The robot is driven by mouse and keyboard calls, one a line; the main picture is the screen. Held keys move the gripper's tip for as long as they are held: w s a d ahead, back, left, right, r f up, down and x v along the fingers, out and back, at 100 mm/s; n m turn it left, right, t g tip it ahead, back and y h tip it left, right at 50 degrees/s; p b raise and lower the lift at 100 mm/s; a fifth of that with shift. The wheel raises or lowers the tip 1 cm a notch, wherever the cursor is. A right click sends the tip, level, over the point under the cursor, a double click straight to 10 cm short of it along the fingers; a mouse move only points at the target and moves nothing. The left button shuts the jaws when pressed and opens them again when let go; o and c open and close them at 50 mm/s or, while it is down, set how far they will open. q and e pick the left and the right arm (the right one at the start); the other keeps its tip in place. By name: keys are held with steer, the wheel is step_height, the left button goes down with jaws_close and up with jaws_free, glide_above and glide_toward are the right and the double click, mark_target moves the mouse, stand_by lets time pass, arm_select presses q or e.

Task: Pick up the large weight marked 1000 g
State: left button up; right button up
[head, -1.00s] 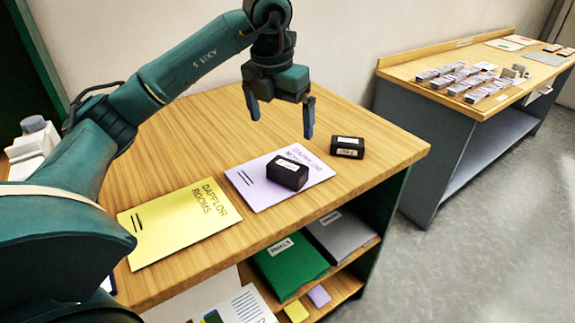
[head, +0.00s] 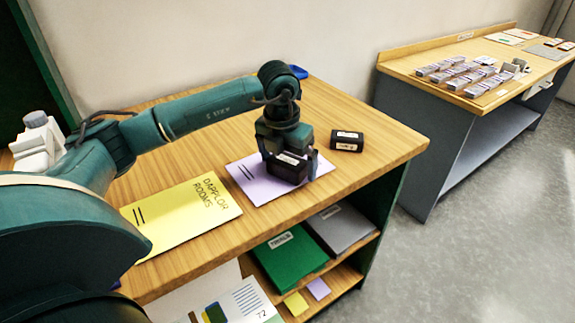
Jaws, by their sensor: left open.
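Two black blocks with small white labels are on the wooden table; I cannot read a weight marking on either. One black block (head: 287,172) lies on the purple sheet (head: 247,180), partly covered by my gripper. The other black block (head: 347,142) stands on bare wood to its right. My left gripper (head: 291,170) points down over the block on the purple sheet, with its fingers open on either side of it. Whether the fingers touch the block I cannot tell. My right gripper is not in view.
A yellow sheet (head: 185,212) lies left of the purple one. Green (head: 290,260) and grey (head: 340,229) folders lie on the shelf below. A second table (head: 430,88) with several small boxes stands at right.

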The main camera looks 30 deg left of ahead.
arm_select(q)
steer(key=c, duration=1.7)
steer(key=shift+w+r, duration=0.1)
steer(key=shift+r, duration=0.05)
steer(key=shift+c, duration=0.4)
steer(key=shift+r, duration=0.1)
